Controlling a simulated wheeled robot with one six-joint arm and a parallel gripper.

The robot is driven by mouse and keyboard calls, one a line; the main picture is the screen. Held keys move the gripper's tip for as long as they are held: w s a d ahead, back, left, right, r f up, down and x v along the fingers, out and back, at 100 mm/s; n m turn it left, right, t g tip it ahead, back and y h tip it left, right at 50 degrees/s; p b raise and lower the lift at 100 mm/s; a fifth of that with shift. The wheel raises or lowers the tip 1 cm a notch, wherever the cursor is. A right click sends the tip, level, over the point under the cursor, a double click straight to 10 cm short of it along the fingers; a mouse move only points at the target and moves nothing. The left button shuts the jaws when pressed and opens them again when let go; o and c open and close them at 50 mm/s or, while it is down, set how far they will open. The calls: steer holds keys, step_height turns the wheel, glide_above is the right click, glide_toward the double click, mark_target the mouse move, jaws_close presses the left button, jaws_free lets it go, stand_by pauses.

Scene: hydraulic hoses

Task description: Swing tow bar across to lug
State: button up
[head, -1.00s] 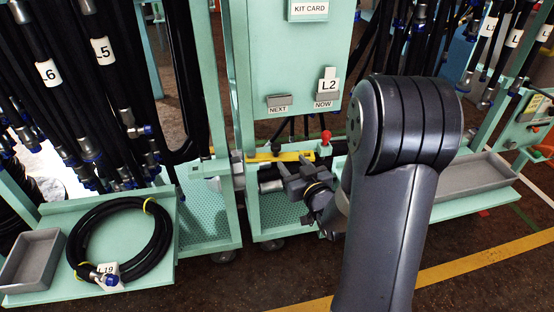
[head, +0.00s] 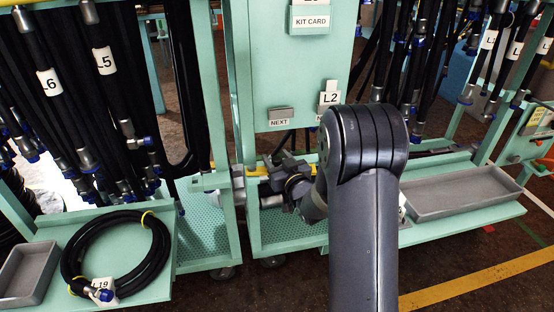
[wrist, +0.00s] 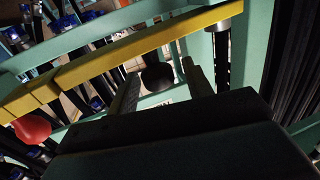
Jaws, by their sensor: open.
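The yellow tow bar (head: 256,171) runs level at the gap between the two green carts, mostly hidden behind my gripper and arm in the head view. In the wrist view the tow bar (wrist: 130,55) crosses diagonally, with a black knob (wrist: 157,76) below it. My gripper (wrist: 160,82) is open, its two fingers on either side of the black knob, apart from it as far as I can tell. In the head view my gripper (head: 278,168) is at the bar. A red knob (wrist: 32,128) is near the bar's left end. I cannot make out the lug clearly.
The left cart carries hanging hoses, a coiled hose (head: 118,255) and a grey tray (head: 28,275). The right cart has a panel with a kit card (head: 310,20) above my gripper and a long grey tray (head: 465,193). Open floor lies in front.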

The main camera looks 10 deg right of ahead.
steer(key=shift+w, duration=0.15)
steer(key=shift+c, duration=0.2)
jaws_close()
stand_by(0.3)
